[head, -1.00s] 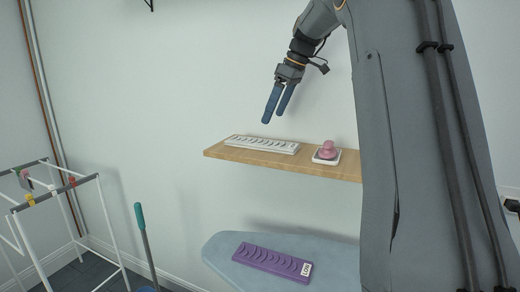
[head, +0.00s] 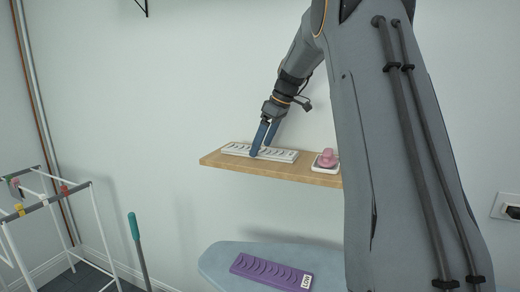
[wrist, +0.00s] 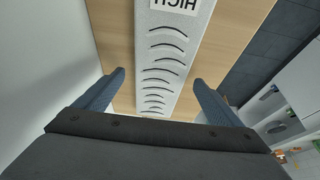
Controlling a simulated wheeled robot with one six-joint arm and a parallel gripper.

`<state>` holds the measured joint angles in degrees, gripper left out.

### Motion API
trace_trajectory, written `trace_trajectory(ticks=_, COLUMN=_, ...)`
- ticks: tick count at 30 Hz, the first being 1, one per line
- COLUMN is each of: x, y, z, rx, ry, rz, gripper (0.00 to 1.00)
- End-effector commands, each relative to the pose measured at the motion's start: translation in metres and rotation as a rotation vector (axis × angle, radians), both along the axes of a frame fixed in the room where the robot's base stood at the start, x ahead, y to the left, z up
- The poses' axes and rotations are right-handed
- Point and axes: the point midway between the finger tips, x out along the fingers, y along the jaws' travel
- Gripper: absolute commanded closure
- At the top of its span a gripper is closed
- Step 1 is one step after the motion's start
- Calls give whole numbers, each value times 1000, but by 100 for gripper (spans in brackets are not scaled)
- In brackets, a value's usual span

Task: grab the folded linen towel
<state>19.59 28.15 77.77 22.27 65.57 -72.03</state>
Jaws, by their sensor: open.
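No thing in view is plainly a folded linen towel. A long, flat white slab with curved ridges (head: 285,155) lies on the wooden shelf; it also shows in the wrist view (wrist: 170,55), with a label reading HIGH, upside down. A similar purple slab (head: 262,270), labelled LOW, lies on the blue ironing board below. My gripper (head: 259,152) is open and points down at the white slab. In the wrist view its fingers (wrist: 159,82) are apart, one to each side of the slab, with nothing held. I cannot tell whether the fingertips touch the shelf.
The wooden shelf (head: 215,161) has a pink object (head: 326,158) on a small white dish to the right. The ironing board (head: 215,262) stands below. A white drying rack (head: 97,215) and a teal-handled pole (head: 134,226) stand at the left. The wall is close behind.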

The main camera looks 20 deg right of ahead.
Motion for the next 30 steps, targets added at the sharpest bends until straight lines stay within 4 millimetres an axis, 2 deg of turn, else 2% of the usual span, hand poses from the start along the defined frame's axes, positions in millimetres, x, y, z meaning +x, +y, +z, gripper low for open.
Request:
trace_trajectory(ticks=3, x=2, y=3, z=-7, rx=0, ry=1, rz=1, gripper=11)
trace_trajectory(ticks=10, x=2, y=4, z=-9, rx=-1, ry=1, rz=2, gripper=11)
trace_trajectory(ticks=18, x=2, y=4, z=-8, rx=-1, ry=1, rz=2, gripper=56)
trace_trajectory(ticks=26, x=3, y=4, z=-6, rx=-1, ry=-1, rz=3, gripper=57)
trace_trajectory(ticks=30, x=4, y=3, z=8, rx=-2, ry=-4, rz=3, gripper=57)
